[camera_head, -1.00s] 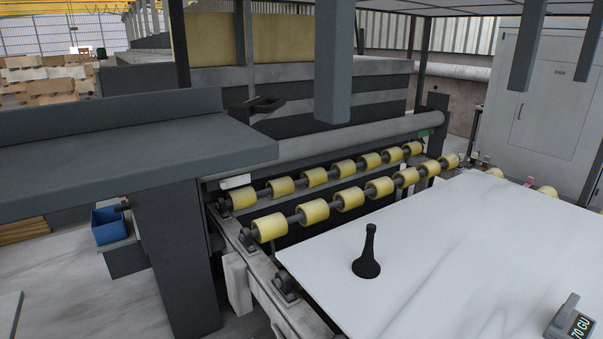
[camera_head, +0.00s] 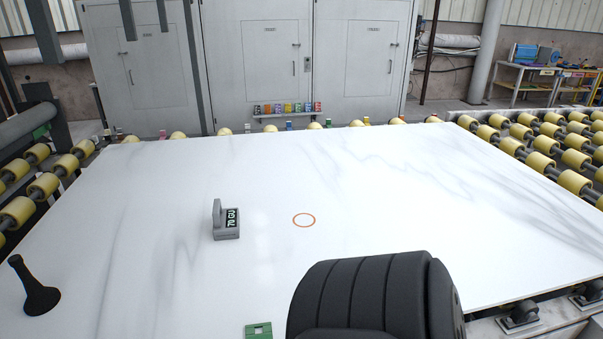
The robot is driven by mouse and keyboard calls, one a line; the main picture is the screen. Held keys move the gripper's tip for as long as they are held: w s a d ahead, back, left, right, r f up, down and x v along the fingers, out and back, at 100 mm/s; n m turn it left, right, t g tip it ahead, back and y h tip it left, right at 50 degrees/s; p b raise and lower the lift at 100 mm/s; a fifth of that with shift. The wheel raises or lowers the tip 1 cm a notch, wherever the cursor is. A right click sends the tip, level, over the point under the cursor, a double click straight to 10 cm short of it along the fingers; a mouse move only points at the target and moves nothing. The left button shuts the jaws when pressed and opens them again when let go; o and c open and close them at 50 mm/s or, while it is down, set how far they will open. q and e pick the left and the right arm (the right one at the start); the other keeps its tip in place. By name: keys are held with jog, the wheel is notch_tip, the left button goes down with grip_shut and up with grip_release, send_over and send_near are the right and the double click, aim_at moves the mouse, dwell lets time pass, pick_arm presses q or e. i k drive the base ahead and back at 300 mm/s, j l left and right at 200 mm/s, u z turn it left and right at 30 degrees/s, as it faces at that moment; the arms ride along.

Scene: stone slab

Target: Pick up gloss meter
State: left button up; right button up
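The gloss meter (camera_head: 226,231) is a small grey device with an upright handle and a dark display reading "70 GU". It stands on the white marble-veined slab (camera_head: 400,190), left of the middle of the view. Nothing is touching it except the slab. Neither of my grippers shows in this view, so their position relative to the meter cannot be seen.
An orange ring (camera_head: 304,220) marks the slab right of the meter. A black flared tool (camera_head: 36,292) stands at the left. A green block (camera_head: 258,331) lies near the front edge. A black ribbed shape (camera_head: 370,297) hides the lower middle. Yellow rollers (camera_head: 545,145) flank the slab.

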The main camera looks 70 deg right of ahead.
aim_at(226, 221)
jog(key=z, duration=0.45)
jog(key=i+z, duration=0.1)
jog(key=z, duration=0.3)
jog(key=i+z, duration=0.1)
jog(key=z, duration=0.75)
jog(key=i, duration=0.05)
